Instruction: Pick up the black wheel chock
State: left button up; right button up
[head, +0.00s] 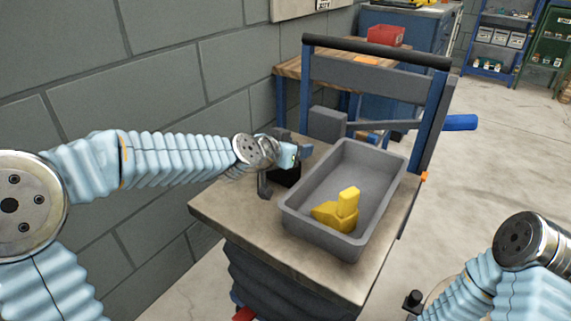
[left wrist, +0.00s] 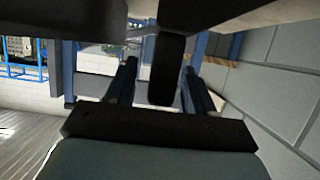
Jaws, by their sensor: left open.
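The black wheel chock (head: 288,176) stands on the cart's top, left of the grey tray, partly hidden by my left gripper (head: 284,168). My left gripper is open, with its fingers on either side of the chock. In the left wrist view the chock (left wrist: 166,70) shows as a dark block between the two fingers, with gaps on both sides. My right arm enters at the lower right of the head view; its gripper is not seen.
The grey tray (head: 293,218) holds a yellow object (head: 342,211). The cart top (head: 235,212) has a tall handle frame (head: 375,73) at its far end. A block wall (head: 165,85) rises on the left. Open floor (head: 490,145) lies to the right.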

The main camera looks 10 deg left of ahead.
pick_arm(q)
jog(key=shift+w+d+f, duration=0.1)
jog(key=shift+w, duration=0.1)
grip_shut()
dwell(0.4)
